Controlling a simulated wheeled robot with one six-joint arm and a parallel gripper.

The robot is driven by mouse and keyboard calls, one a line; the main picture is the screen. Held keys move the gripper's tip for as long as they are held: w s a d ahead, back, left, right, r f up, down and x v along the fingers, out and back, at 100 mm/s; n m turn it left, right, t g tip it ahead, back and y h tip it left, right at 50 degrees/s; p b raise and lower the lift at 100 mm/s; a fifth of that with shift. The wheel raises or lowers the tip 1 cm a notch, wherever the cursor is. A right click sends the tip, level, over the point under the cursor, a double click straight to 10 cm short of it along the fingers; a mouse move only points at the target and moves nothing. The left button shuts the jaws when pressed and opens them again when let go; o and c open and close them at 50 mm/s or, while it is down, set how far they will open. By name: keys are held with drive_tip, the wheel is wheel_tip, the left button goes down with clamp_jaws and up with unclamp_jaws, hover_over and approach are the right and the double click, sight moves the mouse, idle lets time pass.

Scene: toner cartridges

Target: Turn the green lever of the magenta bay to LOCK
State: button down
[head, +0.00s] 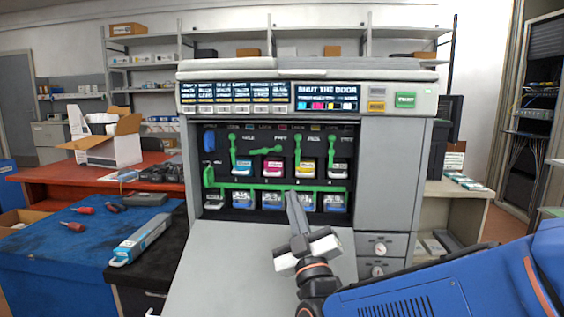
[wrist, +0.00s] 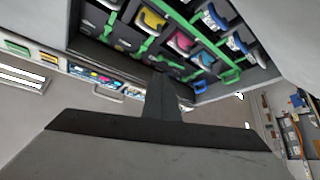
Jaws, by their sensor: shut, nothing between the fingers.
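The magenta bay (head: 273,169) is second from the left in the upper row of the open printer. Its green lever (head: 266,150) lies roughly level, while the levers of the other bays hang upright. The lettering above the levers is too small to read surely. My gripper (head: 291,196) is shut and empty, pointing up in front of the lower row, below and right of the magenta lever and apart from it. In the wrist view my gripper (wrist: 164,86) shows its closed fingers, with the magenta cartridge (wrist: 182,42) beyond them. The magenta lever is hard to make out there.
The printer's door (head: 265,262) is folded down under my gripper. A green rail (head: 262,187) runs above several blue-fronted units (head: 243,201). A green handle (head: 208,177) stands at the left. The screen (head: 327,91) reads "SHUT THE DOOR". A blue bench mat (head: 70,255) holds tools.

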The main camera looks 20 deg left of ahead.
sight(279, 151)
drive_tip(key=x, duration=1.4)
